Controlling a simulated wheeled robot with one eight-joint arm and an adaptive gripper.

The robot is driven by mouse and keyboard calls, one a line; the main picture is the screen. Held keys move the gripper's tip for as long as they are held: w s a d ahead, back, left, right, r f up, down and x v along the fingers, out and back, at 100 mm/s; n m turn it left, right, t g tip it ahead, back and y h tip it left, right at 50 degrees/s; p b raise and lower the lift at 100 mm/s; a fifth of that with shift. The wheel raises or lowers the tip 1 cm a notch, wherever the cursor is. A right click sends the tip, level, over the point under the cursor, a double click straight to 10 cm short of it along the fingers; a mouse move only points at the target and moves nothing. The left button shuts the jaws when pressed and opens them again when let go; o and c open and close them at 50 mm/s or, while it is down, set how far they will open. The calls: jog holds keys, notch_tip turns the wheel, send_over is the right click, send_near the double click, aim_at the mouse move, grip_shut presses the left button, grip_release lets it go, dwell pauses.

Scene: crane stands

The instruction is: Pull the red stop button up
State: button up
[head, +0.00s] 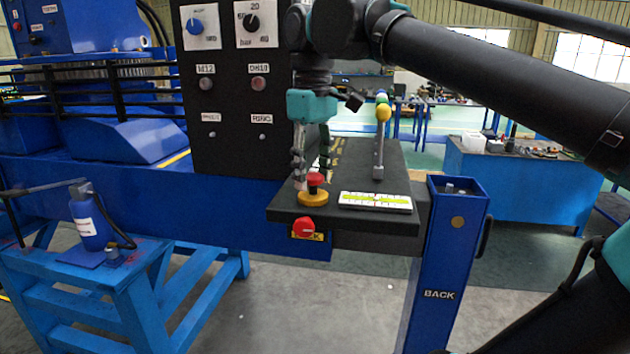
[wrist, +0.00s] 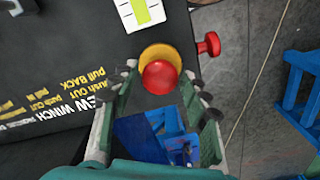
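The red stop button (head: 316,180) sits on a round yellow base (head: 313,198) on the top of a black panel (head: 365,160). In the wrist view the red button (wrist: 160,77) shows on its yellow base (wrist: 160,54) between the fingertips. My gripper (head: 312,178) points down just above and around the button. Its fingers (wrist: 165,85) are spread, with a gap on each side of the red cap, so it is open and empty. How deep the fingertips reach beside the cap is hard to tell.
A second red knob (head: 303,228) sticks out of the panel's front edge. A black box with dials (head: 228,100) rises close behind left.

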aim_at(313, 174)
jog(key=shift+o, duration=0.4)
jog(key=shift+r, duration=3.5)
